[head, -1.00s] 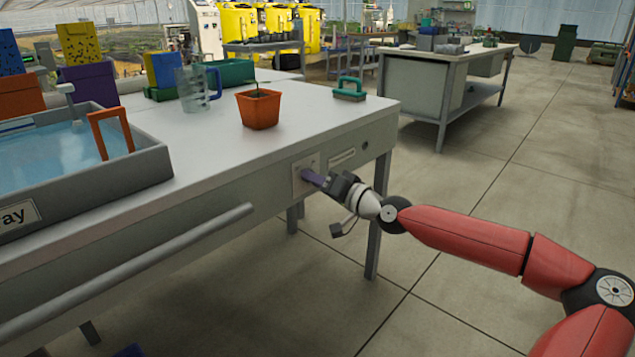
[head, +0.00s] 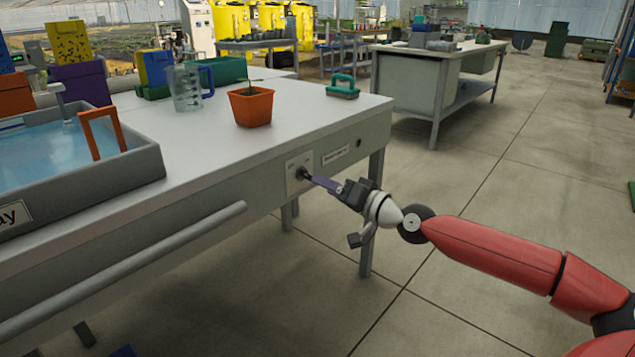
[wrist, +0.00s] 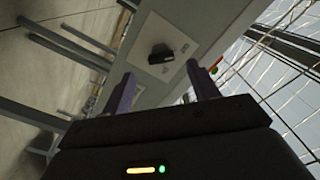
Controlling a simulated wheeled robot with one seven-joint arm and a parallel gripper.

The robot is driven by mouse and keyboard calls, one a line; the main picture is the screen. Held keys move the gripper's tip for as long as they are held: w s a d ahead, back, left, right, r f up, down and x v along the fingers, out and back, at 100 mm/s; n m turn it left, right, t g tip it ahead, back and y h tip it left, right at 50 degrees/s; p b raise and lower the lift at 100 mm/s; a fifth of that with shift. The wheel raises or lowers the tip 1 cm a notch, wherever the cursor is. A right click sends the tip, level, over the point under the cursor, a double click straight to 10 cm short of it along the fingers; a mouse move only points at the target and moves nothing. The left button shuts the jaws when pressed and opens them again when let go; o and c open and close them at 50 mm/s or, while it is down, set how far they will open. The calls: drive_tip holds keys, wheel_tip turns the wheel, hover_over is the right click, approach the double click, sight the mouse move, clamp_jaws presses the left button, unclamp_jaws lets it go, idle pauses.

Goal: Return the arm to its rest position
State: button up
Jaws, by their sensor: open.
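My gripper (head: 318,181) has purple fingers and faces the front side of the grey workbench (head: 215,165). It stands a little off a pale plate (head: 292,184) with a dark knob (head: 304,173) on the bench side. In the wrist view my gripper (wrist: 162,80) has its two fingers spread apart, with nothing between them. The plate (wrist: 187,33) and the black knob (wrist: 160,55) show beyond the fingertips, apart from them. My red arm reaches in from the right in the head view.
An orange pot (head: 251,107) with a seedling, a clear jug (head: 186,88) and a green-handled block (head: 342,87) stand on the bench. A water tray (head: 150,163) is at left, and a grey rail (head: 130,262) runs along the front. Floor (head: 480,300) below the arm looks clear.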

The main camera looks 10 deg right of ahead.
drive_tip(key=shift+v, duration=0.9)
drive_tip(key=shift+a, duration=0.1)
